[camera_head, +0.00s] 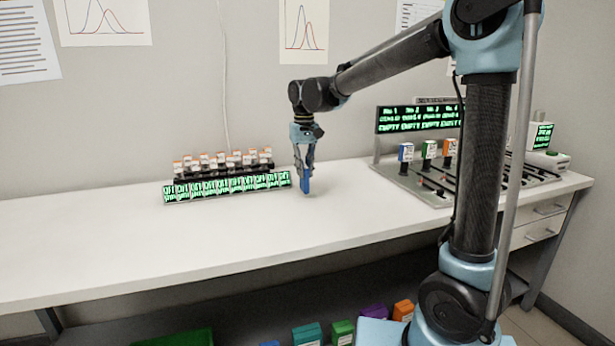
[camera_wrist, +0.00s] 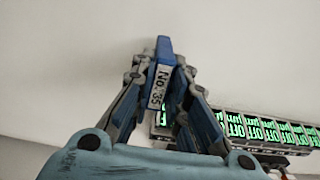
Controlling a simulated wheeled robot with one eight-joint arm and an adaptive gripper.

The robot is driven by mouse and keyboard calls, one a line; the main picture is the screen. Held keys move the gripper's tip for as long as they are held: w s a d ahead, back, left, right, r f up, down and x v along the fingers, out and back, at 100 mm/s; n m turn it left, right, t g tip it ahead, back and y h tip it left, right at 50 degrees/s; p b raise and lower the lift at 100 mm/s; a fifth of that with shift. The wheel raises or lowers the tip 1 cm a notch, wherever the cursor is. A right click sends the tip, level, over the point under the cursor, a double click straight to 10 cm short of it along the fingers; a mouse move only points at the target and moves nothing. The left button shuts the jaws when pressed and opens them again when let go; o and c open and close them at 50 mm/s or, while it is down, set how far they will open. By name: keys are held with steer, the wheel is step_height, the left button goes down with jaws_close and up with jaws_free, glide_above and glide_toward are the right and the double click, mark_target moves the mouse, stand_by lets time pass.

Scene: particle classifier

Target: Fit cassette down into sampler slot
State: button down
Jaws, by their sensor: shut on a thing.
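My gripper (camera_head: 306,178) is shut on a blue cassette (camera_head: 306,184) and holds it over the white bench, right of the row of vials. In the wrist view the blue cassette (camera_wrist: 164,52) sits between the fingers, with a white label reading "No. 35" facing the camera. The sampler (camera_head: 430,186) is a grey plate at the right of the bench. My arm hides part of the sampler.
A rack of vials with a row of green "OFF" displays (camera_head: 228,186) stands left of my gripper; the displays also show in the wrist view (camera_wrist: 262,128). A small device with a green screen (camera_head: 543,136) stands at the far right. Coloured boxes lie below the bench. The bench's left part is clear.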

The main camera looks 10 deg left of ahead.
steer(key=shift+f, duration=1.1)
steer(key=shift+f, duration=0.1)
steer(key=c, duration=1.6)
jaws_free()
steer(key=shift+o, duration=0.2)
